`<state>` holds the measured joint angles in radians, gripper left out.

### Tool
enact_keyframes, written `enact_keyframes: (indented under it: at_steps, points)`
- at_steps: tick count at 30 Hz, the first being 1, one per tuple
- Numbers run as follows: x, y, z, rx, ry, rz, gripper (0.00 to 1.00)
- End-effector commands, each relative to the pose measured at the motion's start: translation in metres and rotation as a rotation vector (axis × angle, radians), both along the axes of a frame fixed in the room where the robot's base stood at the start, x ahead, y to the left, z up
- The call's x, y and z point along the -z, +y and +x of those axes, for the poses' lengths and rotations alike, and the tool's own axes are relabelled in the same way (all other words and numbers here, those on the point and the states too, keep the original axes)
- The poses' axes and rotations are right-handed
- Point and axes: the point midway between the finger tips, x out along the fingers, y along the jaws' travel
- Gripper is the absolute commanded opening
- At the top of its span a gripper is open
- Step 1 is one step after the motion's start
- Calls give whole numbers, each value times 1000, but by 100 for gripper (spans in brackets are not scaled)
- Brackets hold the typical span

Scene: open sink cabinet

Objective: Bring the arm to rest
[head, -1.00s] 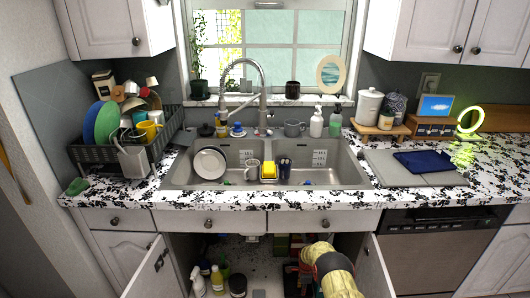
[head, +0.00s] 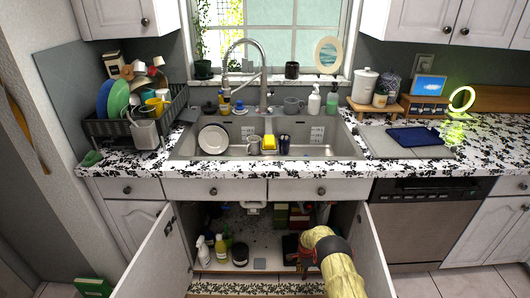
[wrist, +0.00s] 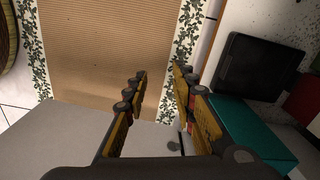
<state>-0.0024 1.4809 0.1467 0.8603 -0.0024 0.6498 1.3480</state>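My arm (head: 335,262), yellow with dark joints, reaches down in front of the open sink cabinet, by the right door (head: 371,252). My gripper (wrist: 160,76) shows clearly in the wrist view. Its two black and yellow fingers stand apart with nothing between them. Beyond them are a brown mat (wrist: 105,45) with a leafy border and a pale grey surface. In the head view my gripper is mostly hidden behind my arm.
The left door (head: 153,257) also stands open. Spray and other bottles (head: 221,246) stand inside at left. In the wrist view, a black object (wrist: 258,66) and teal box (wrist: 245,130) are close on the right. A green box (head: 93,286) lies on the floor at left.

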Motion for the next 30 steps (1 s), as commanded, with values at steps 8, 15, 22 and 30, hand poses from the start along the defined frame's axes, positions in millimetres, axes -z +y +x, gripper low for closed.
enact_keyframes:
  at_steps: [8,15,22,30]
  points:
    - [23,0,-69,-235,139,15,26]
    - [-21,0,-112,-478,229,54,26]
    - [-106,0,-131,-680,258,89,26]
    - [-242,0,-156,-908,242,115,26]
